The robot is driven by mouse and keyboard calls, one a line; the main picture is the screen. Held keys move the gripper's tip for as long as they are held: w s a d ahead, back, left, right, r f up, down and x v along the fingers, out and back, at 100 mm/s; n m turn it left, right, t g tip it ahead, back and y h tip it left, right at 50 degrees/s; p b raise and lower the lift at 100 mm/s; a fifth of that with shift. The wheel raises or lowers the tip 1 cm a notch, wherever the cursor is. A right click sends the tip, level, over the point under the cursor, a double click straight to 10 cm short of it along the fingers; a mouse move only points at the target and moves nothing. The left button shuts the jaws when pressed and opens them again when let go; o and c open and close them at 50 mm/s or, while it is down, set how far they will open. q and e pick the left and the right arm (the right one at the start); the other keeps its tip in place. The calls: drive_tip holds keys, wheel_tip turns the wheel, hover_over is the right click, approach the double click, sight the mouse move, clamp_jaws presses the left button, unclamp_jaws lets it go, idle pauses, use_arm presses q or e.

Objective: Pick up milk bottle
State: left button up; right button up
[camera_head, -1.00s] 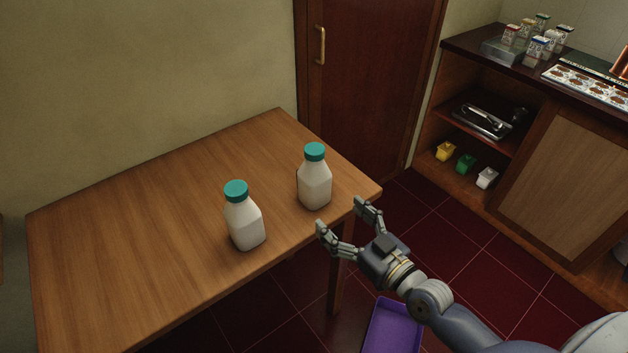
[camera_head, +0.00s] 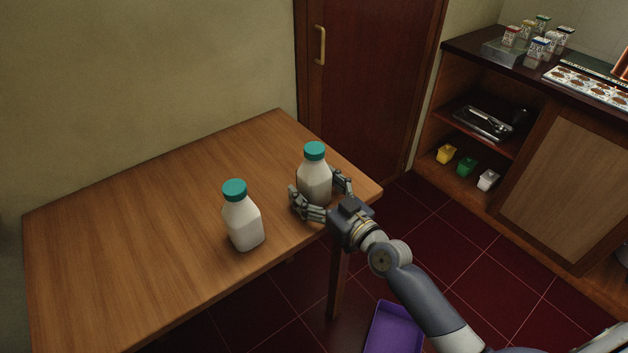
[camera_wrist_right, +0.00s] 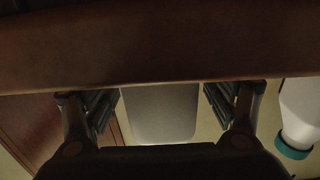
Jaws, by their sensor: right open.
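Two white milk bottles with teal caps stand upright on the wooden table (camera_head: 130,255). The farther milk bottle (camera_head: 314,177) is near the table's right corner. My right gripper (camera_head: 320,198) is open, with its fingers on either side of this bottle's lower body. In the right wrist view, the bottle's pale body (camera_wrist_right: 160,112) sits between the two open fingers (camera_wrist_right: 160,100), with gaps on both sides. The nearer milk bottle (camera_head: 243,223) stands to the left, clear of the gripper; it also shows at the right edge of the wrist view (camera_wrist_right: 299,112). My left gripper is not in view.
A purple tray (camera_head: 394,328) lies low on the red tiled floor below the table's front edge. A shelf unit (camera_head: 560,180) with small boxes and containers stands at the right. A brown door (camera_head: 375,80) is behind the table. The table's left part is bare.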

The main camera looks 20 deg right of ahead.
sight(314, 175)
drive_tip(key=shift+c, duration=0.8)
drive_tip(key=c, duration=1.4)
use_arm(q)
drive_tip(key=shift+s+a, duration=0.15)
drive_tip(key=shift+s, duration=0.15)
use_arm(e)
drive_tip(key=shift+r, duration=0.15)
drive_tip(key=shift+r, duration=0.1)
drive_tip(key=shift+r, duration=0.2)
wheel_tip(314, 175, up, 3)
drive_tip(key=shift+p, duration=0.6)
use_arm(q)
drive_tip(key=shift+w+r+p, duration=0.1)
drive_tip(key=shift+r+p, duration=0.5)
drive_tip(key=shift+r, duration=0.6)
use_arm(e)
drive_tip(key=s+d+r+m+h, duration=0.1)
drive_tip(key=s+m+h, duration=0.1)
drive_tip(key=s, duration=0.8)
drive_tip(key=s+r+m+t+h, duration=0.1)
drive_tip(key=s+h, duration=0.3)
drive_tip(key=s, duration=0.7)
drive_tip(key=shift+s+d+r+m, duration=0.2)
drive_tip(key=shift+d+r+m, duration=0.2)
drive_tip(key=shift+r+m, duration=0.15)
